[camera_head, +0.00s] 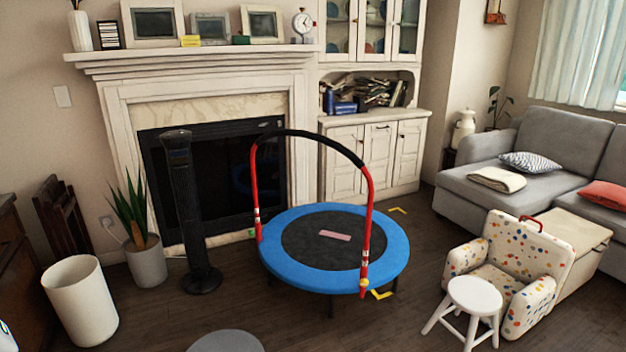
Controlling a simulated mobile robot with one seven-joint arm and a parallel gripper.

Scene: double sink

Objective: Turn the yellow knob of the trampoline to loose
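The small trampoline (283,273) stands on the floor in the middle of the head view, with a blue padded rim and a black mat. Its arched handle (368,190) has red side posts and a black padded top. A small yellow spot (364,284), seemingly the yellow knob, shows low on the near right post at the rim. It is too small to tell which way it is turned. My gripper is not in view.
A black tower fan (180,200) stands left of the trampoline. A spotted armchair (520,250) and white stool (474,294) are to the right. A white bin (80,300) is at the left. Floor in front is mostly clear.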

